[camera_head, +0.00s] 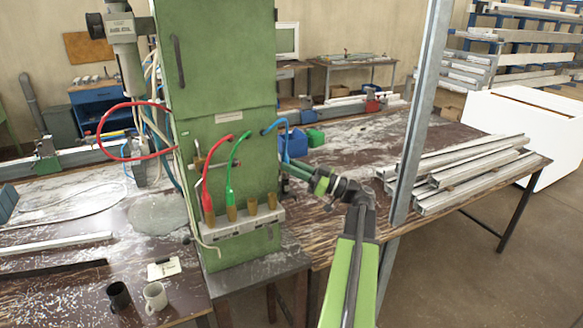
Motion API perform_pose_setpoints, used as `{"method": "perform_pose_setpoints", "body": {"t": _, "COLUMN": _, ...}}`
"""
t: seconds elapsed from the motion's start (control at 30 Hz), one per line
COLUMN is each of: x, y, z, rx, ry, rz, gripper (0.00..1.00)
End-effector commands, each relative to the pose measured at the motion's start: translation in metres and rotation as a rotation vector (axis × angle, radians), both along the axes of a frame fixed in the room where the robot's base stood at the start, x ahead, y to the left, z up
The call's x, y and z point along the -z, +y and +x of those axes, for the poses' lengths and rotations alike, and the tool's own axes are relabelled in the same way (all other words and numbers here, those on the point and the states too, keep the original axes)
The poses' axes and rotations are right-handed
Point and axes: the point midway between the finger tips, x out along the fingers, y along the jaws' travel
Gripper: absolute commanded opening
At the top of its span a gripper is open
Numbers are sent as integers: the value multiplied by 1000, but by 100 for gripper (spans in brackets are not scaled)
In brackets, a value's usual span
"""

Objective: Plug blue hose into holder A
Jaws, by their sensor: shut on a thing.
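The blue hose (276,122) comes out of the green machine cabinet (215,70), arcs to the right and hangs down to my gripper (285,166). My gripper is shut on the blue hose near its lower end, to the right of the cabinet and above the holder rail. The hose's tip is small and partly hidden by the gripper. The holder rail (240,226) on the cabinet's lower front carries a row of brass-coloured holders. The two right ones, a middle holder (252,207) and the rightmost holder (271,201), look empty. I cannot read which is A.
A red hose (207,184) and a green hose (230,175) hang down to the two left holders. A grey upright post (417,120) stands right of my arm. Metal profiles (465,172) lie on the right bench. Two mugs (155,297) stand at front left.

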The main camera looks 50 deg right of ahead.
Motion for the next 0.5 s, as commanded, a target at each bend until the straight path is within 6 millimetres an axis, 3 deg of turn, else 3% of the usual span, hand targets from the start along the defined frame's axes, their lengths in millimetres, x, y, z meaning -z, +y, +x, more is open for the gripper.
{"method": "perform_pose_setpoints", "body": {"t": 0.5, "x": 5, "y": 0, "z": 0, "rx": 0, "ry": 0, "rz": 0, "gripper": 0}}
